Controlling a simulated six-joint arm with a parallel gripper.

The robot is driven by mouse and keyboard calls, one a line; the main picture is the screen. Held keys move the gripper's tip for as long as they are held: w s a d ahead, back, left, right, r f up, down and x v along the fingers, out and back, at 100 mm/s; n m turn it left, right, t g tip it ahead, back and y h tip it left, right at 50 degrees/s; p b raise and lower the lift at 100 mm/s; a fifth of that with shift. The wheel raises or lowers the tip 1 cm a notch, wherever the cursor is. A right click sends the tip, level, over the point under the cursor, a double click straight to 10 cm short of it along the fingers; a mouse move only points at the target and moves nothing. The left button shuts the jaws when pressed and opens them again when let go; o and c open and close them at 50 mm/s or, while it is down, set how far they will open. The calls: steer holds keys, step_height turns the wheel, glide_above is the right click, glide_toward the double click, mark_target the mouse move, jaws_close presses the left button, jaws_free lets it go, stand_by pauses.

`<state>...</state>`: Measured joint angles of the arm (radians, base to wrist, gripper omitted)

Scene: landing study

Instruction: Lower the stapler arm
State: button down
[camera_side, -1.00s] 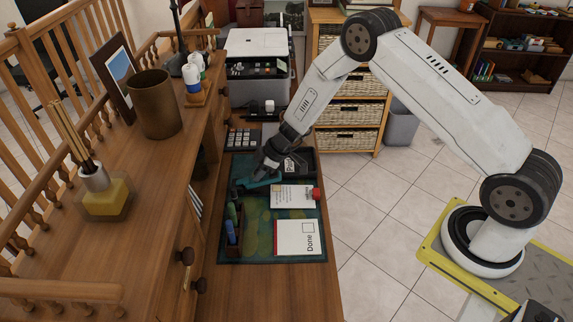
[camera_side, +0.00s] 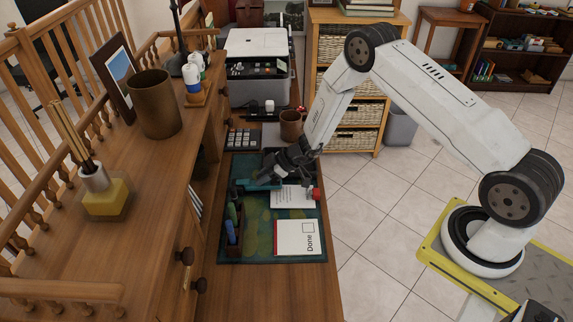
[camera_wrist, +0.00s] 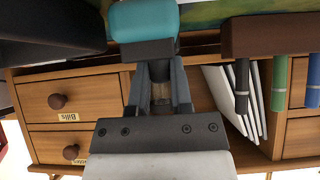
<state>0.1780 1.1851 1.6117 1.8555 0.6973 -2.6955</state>
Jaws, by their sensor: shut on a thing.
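The teal stapler (camera_side: 257,185) is at the far end of the green desk mat (camera_side: 262,240) in the side view. My gripper (camera_side: 276,171) is at its right part and covers some of it. In the wrist view, a teal rounded end of the stapler (camera_wrist: 143,20) shows just past the fingers of my gripper (camera_wrist: 150,52). The fingers are closed on the stapler. The exact contact and the angle of the stapler arm are hard to see.
A pen holder (camera_side: 232,232) stands on the mat's left side, with a white "Done" card (camera_side: 296,237) and a printed sheet (camera_side: 291,198) to its right. A red object (camera_side: 316,193) is beside the sheet. A brown cup (camera_side: 291,126) and calculator (camera_side: 243,139) are behind.

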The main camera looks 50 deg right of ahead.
steer(key=shift+f, duration=0.15)
stand_by(0.4)
steer(key=c, duration=0.5)
jaws_free()
steer(key=shift+v, duration=3.95)
steer(key=shift+s, duration=0.1)
